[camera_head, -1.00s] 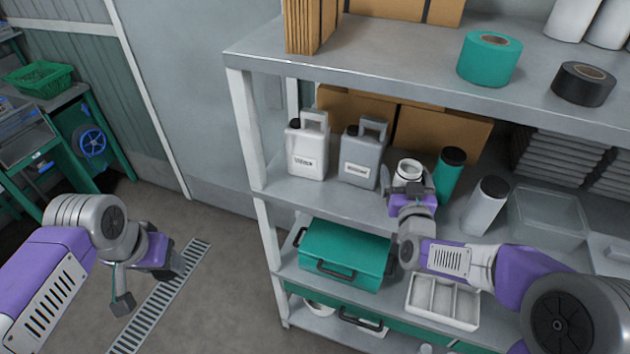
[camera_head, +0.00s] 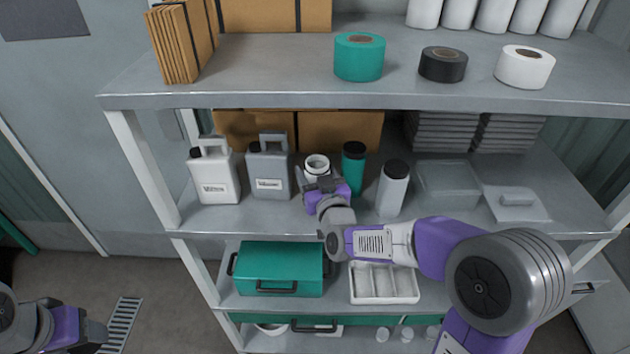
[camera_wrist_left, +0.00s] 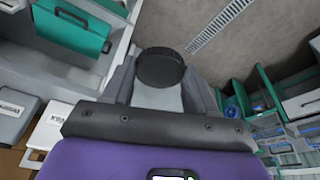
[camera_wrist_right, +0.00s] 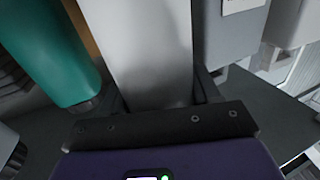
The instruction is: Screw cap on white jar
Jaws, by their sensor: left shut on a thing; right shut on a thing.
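The white jar (camera_head: 317,161) stands on the middle shelf with its open, uncapped mouth showing. My right gripper (camera_head: 321,184) is shut on the jar's body from the front. In the right wrist view the pale jar (camera_wrist_right: 145,45) fills the space between the fingers. My left gripper (camera_head: 98,334) is low at the left, well away from the shelf. In the left wrist view a round black cap (camera_wrist_left: 160,67) sits between its fingertips, so it is shut on the cap. The cap is not clear in the head view.
Left of the jar stand a grey jug (camera_head: 268,170) and a white jug (camera_head: 213,178). Right of it stand a teal bottle (camera_head: 353,170) and a white bottle with a black lid (camera_head: 391,190). A clear bin (camera_head: 447,185) is farther right. The upper shelf (camera_head: 290,88) overhangs.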

